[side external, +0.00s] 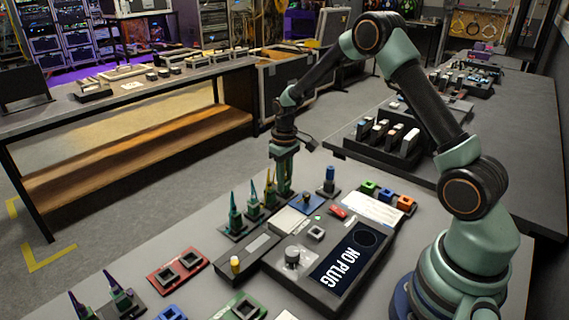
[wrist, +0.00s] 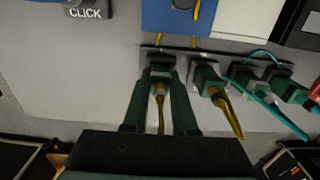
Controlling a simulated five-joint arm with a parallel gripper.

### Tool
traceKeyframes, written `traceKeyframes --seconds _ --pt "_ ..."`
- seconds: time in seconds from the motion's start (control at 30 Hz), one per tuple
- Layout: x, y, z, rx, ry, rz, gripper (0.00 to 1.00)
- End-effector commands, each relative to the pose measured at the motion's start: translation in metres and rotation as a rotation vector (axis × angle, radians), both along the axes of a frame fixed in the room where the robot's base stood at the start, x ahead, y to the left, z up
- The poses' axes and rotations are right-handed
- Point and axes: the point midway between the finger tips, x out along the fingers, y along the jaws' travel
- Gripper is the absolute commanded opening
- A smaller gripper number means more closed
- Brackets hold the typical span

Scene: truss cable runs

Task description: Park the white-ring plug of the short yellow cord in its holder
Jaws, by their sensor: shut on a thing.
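In the wrist view, my gripper (wrist: 161,77) is shut on a plug (wrist: 159,89) with a pale ring, and a yellow cord runs from it towards the camera. The plug is at the end place of a dark holder row (wrist: 215,56); its tip is hidden between my fingers, so I cannot tell how deep it sits. In the side view, my gripper (side external: 284,188) points down at the far end of the row; the held plug is mostly hidden. Beside it stands another plug with a yellow cord (wrist: 228,115), then plugs with teal cords (wrist: 270,100).
A dark console (side external: 325,262) reads "NO PLUG". A blue-topped post (side external: 330,180) stands right of my gripper. A red double socket block (side external: 178,271) and coloured sockets (side external: 385,194) lie on the table. The neighbouring plugs stand close to my fingers.

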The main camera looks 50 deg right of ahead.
Motion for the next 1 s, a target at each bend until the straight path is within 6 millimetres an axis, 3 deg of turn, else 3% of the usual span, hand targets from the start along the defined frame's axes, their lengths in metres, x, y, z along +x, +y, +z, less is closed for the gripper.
traceKeyframes --seconds 0.67,0.7,0.77,1.0 --pt "-0.0001 0.0000 -0.0015 0.000 0.000 0.000 0.00" --pt "-0.0001 0.0000 -0.0013 0.000 0.000 0.000 0.41" --pt "-0.0002 0.0000 -0.0014 0.000 0.000 0.000 0.61" --pt "-0.0002 0.0001 -0.0014 0.000 0.001 0.000 0.61"
